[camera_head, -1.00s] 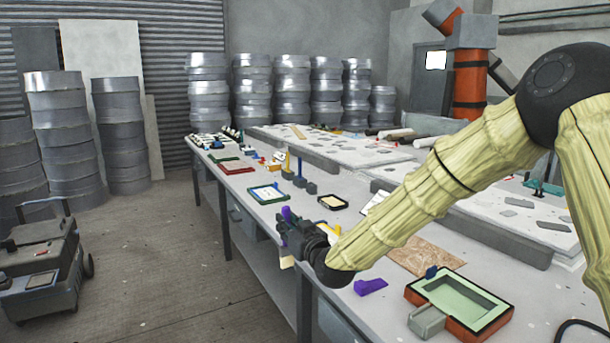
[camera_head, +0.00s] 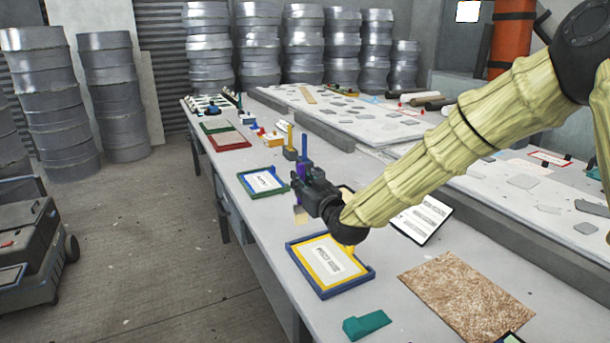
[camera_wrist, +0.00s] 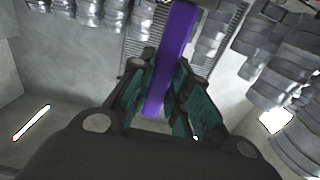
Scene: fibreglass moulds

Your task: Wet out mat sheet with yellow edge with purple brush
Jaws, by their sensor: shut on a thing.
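My gripper (camera_head: 308,188) is shut on the purple brush (camera_head: 297,180), and the brush's pale bristle end (camera_head: 300,214) points down. The wrist view shows the purple handle (camera_wrist: 172,60) between my fingers. The mat sheet with yellow edge (camera_head: 326,262) lies on the bench in a blue-framed tray (camera_head: 352,284), with a white label with dark print on it. The brush is above and behind this sheet in the head view, apart from it. My arm hides part of the bench behind the gripper.
A green-framed tray (camera_head: 262,182) lies behind the sheet, with blue and yellow upright pieces near it. A teal wedge (camera_head: 366,324), a brown fibre mat (camera_head: 462,290) and a printed card (camera_head: 424,218) lie in front and right. White mould slabs (camera_head: 350,118) line the bench's right side.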

